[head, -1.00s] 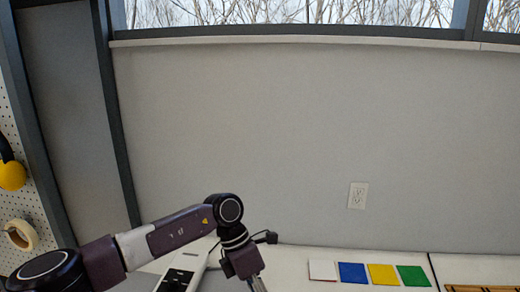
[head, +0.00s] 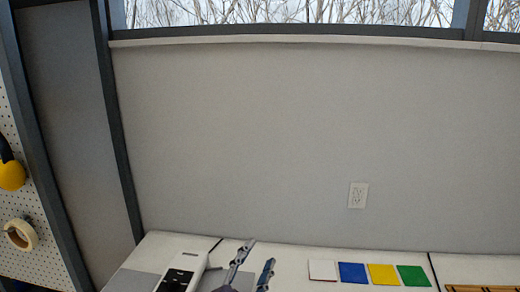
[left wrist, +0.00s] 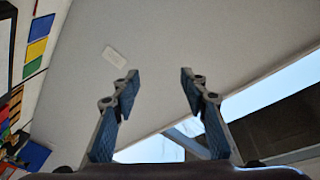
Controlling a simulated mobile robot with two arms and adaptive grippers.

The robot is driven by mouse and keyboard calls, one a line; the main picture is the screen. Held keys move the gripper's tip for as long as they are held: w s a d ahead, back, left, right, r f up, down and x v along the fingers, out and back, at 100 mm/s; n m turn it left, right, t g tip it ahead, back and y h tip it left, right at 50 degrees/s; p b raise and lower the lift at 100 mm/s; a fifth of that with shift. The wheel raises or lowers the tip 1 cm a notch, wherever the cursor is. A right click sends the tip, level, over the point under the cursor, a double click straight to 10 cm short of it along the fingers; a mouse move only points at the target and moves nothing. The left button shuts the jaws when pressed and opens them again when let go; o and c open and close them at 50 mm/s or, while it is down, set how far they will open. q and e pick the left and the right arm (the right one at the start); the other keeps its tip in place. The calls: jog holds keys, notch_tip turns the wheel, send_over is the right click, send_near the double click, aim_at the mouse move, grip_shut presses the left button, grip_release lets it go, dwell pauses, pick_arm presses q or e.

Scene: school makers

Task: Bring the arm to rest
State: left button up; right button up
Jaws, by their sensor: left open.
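My left gripper (head: 257,264) shows at the bottom of the head view, its two fingers pointing up and apart. It is open, with nothing between the fingers. In the left wrist view the open left gripper (left wrist: 160,82) has only the grey wall behind its fingertips. The rest of the left arm is below the frame in the head view. My right gripper is in neither view.
A white device (head: 182,272) stands on the white table (head: 300,258) left of the gripper. White, blue (head: 353,273), yellow (head: 382,274) and green (head: 413,276) squares lie to the right. A wooden rack (head: 482,288) is at the right edge. The wall (head: 280,140) rises behind.

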pick_arm(q)
jog(key=s+a+f+n+g+y, duration=0.35)
jog(key=s+a+f, duration=0.3)
jog(key=f, duration=0.25)
jog(key=s+a+f+n+g+y, duration=0.35)
jog(key=s+a+f+n, duration=0.2)
jog(key=a+f, duration=0.3)
jog(key=s+a+f+n+g, duration=0.1)
jog(key=s+a+f+g, duration=0.25)
jog(key=s, duration=0.65)
jog(key=s+a+f+n+g, duration=0.15)
jog(key=s+f+g, duration=0.3)
jog(key=s, duration=0.55)
jog(key=s+f+b+x, duration=0.1)
jog(key=s+b+x, duration=0.2)
jog(key=x, duration=1.2)
jog(key=s+d+f+b+x, duration=0.15)
jog(key=s+x, duration=0.25)
jog(key=x, duration=1.1)
jog(key=s+a+f+b, duration=0.2)
jog(key=s+f, duration=0.7)
jog(key=f, duration=0.1)
jog(key=s+a+f+m+g+b, duration=0.1)
jog(key=s+a+f+b, duration=0.1)
jog(key=s+f, duration=0.7)
notch_tip(320, 180, down, 2)
jog(key=shift+s+f+g+b, duration=0.2)
jog(key=shift+g+b, duration=0.1)
jog(key=shift+b, duration=0.45)
